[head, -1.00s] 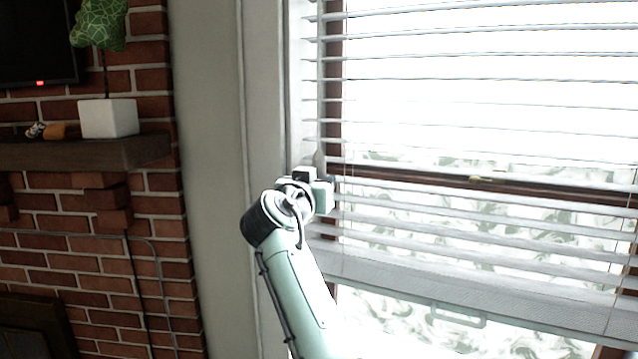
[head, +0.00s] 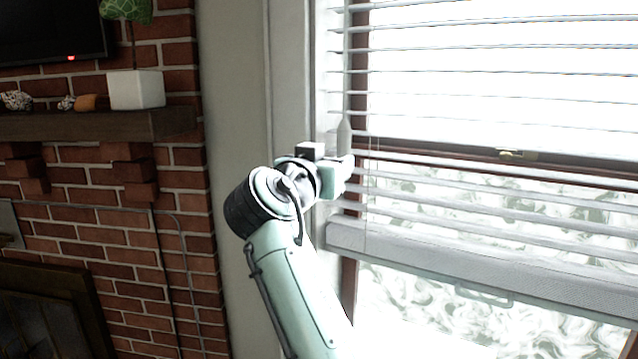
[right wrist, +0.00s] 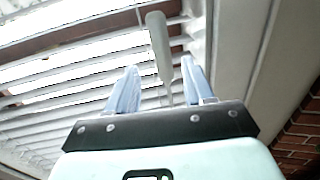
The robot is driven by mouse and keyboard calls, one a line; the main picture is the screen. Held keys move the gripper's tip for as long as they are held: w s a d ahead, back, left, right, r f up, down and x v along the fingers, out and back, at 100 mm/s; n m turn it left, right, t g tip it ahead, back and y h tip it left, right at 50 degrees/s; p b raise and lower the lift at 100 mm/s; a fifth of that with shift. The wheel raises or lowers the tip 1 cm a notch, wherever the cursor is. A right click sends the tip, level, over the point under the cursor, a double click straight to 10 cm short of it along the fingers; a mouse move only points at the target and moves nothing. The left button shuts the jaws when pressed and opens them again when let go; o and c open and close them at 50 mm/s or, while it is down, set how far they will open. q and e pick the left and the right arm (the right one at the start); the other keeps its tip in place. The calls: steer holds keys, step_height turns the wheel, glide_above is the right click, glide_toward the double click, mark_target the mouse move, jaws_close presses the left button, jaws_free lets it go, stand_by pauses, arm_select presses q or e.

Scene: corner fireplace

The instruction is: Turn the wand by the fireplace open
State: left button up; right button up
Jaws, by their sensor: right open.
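The wand, a slim pale grey rod with a thicker handle, hangs at the left edge of the window blind (head: 470,228). In the head view a short part of the wand (head: 344,135) shows just above my right gripper (head: 345,172); the rest is hidden. In the right wrist view the wand's handle (right wrist: 158,45) lies between the two fingers of my right gripper (right wrist: 160,64), with a visible gap on each side. The right gripper is open. The blind's slats are apart and bright light shows between them. My left gripper is not in view.
A pale window frame (head: 290,75) stands close beside my right arm. To the left are the brick fireplace wall (head: 100,195), a dark mantel (head: 90,125) with a white planter (head: 136,90), and a dark screen (head: 50,30).

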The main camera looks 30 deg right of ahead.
steer(key=b+v, duration=0.1)
steer(key=v, duration=0.4)
steer(key=shift+w, duration=0.1)
stand_by(0.3)
